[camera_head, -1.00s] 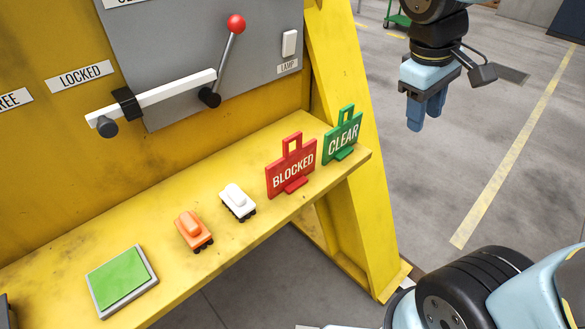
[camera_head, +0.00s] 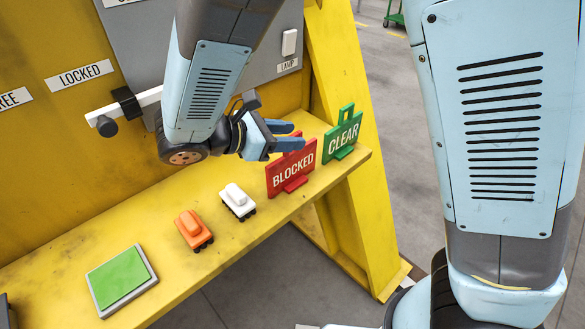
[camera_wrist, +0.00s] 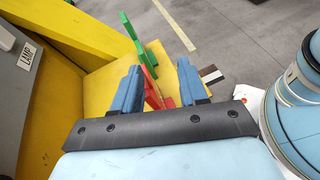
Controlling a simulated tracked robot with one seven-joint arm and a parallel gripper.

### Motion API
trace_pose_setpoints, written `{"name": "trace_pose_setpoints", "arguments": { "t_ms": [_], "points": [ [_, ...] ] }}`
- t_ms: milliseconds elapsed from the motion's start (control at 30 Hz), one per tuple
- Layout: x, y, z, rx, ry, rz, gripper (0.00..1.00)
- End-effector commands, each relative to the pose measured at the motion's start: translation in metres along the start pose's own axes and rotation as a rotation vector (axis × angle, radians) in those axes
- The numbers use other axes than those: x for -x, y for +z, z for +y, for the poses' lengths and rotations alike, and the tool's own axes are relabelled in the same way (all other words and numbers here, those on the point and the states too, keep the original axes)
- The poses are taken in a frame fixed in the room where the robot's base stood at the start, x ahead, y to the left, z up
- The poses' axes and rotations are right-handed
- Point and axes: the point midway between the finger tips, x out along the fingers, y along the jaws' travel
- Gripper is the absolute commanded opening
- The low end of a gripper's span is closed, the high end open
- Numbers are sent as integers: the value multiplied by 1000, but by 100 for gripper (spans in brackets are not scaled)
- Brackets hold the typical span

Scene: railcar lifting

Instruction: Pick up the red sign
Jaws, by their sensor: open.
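The red sign (camera_head: 291,175), lettered BLOCKED, stands upright on the yellow shelf. My gripper (camera_head: 291,135) is open at the top of the sign, its blue fingers pointing right and overlapping the sign's handle in the head view. In the wrist view the red sign (camera_wrist: 152,97) shows edge-on between the two spread fingers (camera_wrist: 158,80), closer to the left one. I cannot tell whether a finger touches it. The sign's handle is largely hidden by the fingers in the head view.
The green CLEAR sign (camera_head: 342,139) stands just right of the red one. A white toy railcar (camera_head: 237,201), an orange one (camera_head: 193,230) and a green pad (camera_head: 121,279) sit to the left on the shelf (camera_head: 75,260). A grey panel with a lamp switch (camera_head: 289,43) is behind.

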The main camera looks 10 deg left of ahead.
Motion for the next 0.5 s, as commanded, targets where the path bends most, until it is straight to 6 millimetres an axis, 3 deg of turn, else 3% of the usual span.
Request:
{"name": "trace_pose_setpoints", "arguments": {
  "t_ms": [100, 300, 500],
  "points": [
    [28, -24, 4, 84, 98, -86, 43],
    [60, -47, 4, 164, 207, -186, 43],
    [62, -53, 6, 184, 238, -216, 43]
  ]
}}
